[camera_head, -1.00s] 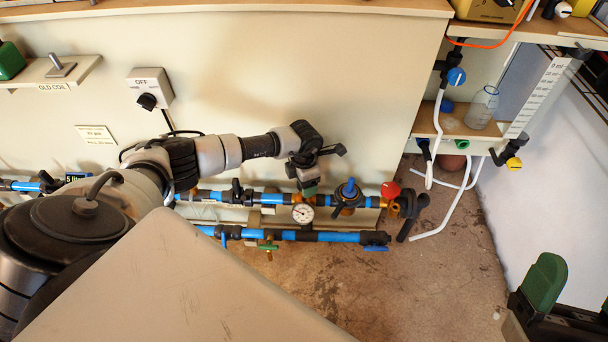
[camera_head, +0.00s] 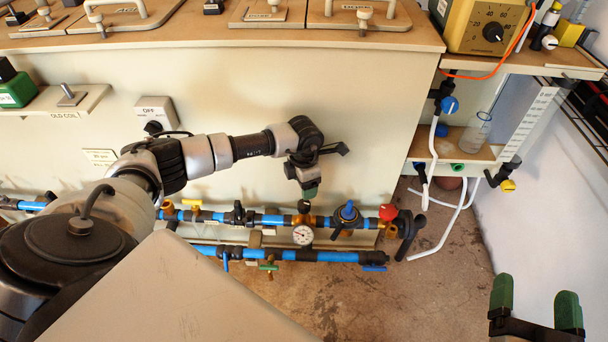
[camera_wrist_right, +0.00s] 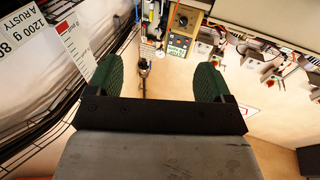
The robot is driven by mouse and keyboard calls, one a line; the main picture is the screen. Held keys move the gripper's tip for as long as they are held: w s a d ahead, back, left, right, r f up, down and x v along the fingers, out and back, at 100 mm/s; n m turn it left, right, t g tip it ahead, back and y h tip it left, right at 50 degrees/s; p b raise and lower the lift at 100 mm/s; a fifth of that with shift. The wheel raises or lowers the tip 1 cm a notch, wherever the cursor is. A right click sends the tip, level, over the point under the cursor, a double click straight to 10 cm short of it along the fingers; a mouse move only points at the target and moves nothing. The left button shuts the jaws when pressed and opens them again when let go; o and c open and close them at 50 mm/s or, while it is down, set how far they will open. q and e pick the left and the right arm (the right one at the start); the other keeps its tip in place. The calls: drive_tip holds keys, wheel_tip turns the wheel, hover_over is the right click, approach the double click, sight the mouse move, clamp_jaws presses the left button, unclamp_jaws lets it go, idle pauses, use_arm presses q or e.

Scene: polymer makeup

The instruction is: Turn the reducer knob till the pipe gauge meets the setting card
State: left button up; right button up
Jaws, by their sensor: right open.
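The pipe gauge (camera_head: 303,235), a small round white dial, sits on the pipes low at the wall in the head view. A blue knob (camera_head: 348,212) is on the upper pipe to its right; I take it as the reducer knob. A small card (camera_head: 100,157) on the panel at left may be the setting card; its print is too small to read. My left gripper (camera_head: 310,190) hangs just above the pipe near the gauge; its finger gap is hidden. My right gripper (camera_head: 536,312) is open and empty at lower right, far from the pipes; its green fingers also show in the right wrist view (camera_wrist_right: 157,85).
A red knob (camera_head: 388,212) and a yellow valve handle (camera_head: 193,215) are on the upper pipe. A shelf (camera_head: 480,152) with a clear bottle (camera_head: 477,130) stands at right. White hoses (camera_head: 450,215) hang below it. Floor in front of the pipes is clear.

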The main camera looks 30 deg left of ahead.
use_arm(q)
drive_tip(key=shift+r, duration=0.75)
use_arm(e)
drive_tip(key=shift+d+f+g+h, duration=0.1)
drive_tip(key=shift+f+g+h, duration=0.2)
drive_tip(key=shift+f+g, duration=0.4)
